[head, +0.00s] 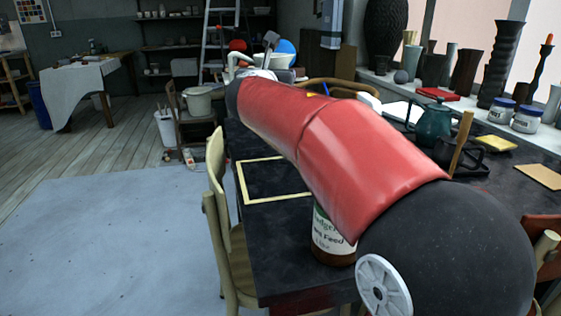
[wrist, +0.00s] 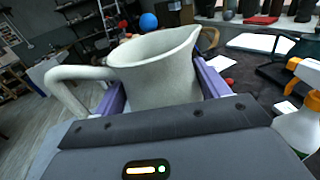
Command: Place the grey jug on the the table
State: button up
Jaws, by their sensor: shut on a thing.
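The grey jug (wrist: 160,75) fills the middle of the wrist view, upright or slightly tilted, with its handle to the left and its spout to the upper right. My gripper (wrist: 160,88) has its purple fingers on both sides of the jug's body and is shut on it. In the head view my red-sleeved arm reaches over the dark table (head: 285,240) and hides most of the gripper and jug. The table has a yellow taped rectangle on it. It also shows at the right of the wrist view (wrist: 243,80). The jug's base is hidden.
A labelled jar (head: 332,235) stands on the table under my arm. A spray bottle (wrist: 299,125) is close at the right in the wrist view. A chair (head: 217,165) stands at the table's left side.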

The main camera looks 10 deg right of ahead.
notch_tip(320, 180, down, 18)
jog(key=shift+a+b, duration=0.1)
jog(key=shift+b, duration=0.45)
jog(key=shift+f, duration=0.15)
jog(key=o, duration=1.4)
jog(key=b+v, duration=0.1)
jog(key=v, duration=1.1)
